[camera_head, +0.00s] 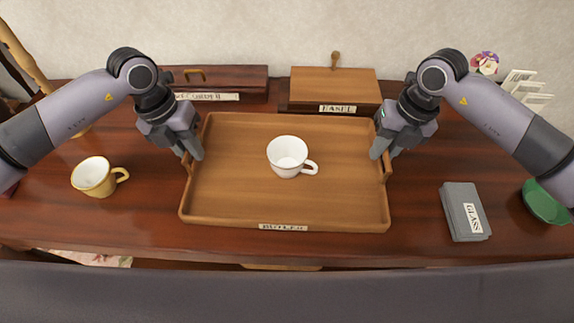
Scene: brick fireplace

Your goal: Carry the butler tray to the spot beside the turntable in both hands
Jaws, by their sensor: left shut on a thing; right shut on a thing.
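The butler tray (230,205) is a wooden tray with a raised rim and a label on its front edge. It is in the middle of the head view, over the dark wooden table. A white cup (287,158) stands upright in it, handle to the right. My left gripper (188,158) is shut on the tray's left side. My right gripper (384,158) is shut on its right side. I cannot tell whether the tray touches the table. No label in view reads turntable; a lidded wooden box behind, on the left, has a partly hidden label (207,97).
A wooden box labelled easel (333,86) stands close behind the tray. A yellow cup (95,177) stands to the left. The table's front edge is close to the tray.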

